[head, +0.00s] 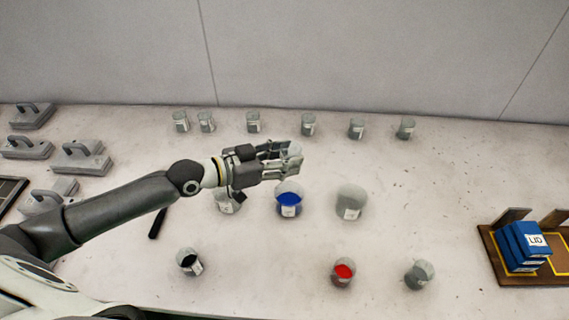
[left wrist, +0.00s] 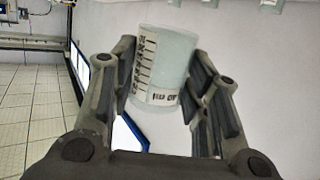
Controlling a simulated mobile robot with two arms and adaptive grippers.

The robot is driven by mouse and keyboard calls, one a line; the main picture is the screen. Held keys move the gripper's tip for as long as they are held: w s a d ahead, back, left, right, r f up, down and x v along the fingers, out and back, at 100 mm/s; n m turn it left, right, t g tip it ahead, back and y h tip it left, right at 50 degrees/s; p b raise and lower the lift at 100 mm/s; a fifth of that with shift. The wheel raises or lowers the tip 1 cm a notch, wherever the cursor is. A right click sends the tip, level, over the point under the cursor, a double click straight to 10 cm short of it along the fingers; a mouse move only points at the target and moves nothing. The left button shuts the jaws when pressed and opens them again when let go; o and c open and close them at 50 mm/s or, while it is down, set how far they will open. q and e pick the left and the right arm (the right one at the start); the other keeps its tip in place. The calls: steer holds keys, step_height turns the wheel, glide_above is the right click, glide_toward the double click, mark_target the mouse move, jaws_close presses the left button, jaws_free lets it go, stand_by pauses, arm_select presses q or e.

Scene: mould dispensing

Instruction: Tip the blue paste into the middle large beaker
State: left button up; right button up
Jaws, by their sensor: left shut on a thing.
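My left gripper (head: 282,160) is shut on a small clear beaker (head: 293,153), held above and behind the middle large beaker (head: 290,211). In the left wrist view this small beaker (left wrist: 165,65) sits between the two fingers, with a scale and label on its wall; it looks pale, with no clear blue paste visible in it. The middle large beaker holds blue paste (head: 289,198). The left large beaker (head: 228,206) is partly hidden by my gripper. The right large beaker (head: 351,203) looks grey and empty. My right gripper is not in view.
Several small beakers (head: 308,126) line the back. In front stand a beaker with dark contents (head: 190,263), one with red paste (head: 343,274) and a grey one (head: 419,274). Grey moulds (head: 80,158) lie left; a wooden rack (head: 520,278) with blue blocks (head: 522,246) is right.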

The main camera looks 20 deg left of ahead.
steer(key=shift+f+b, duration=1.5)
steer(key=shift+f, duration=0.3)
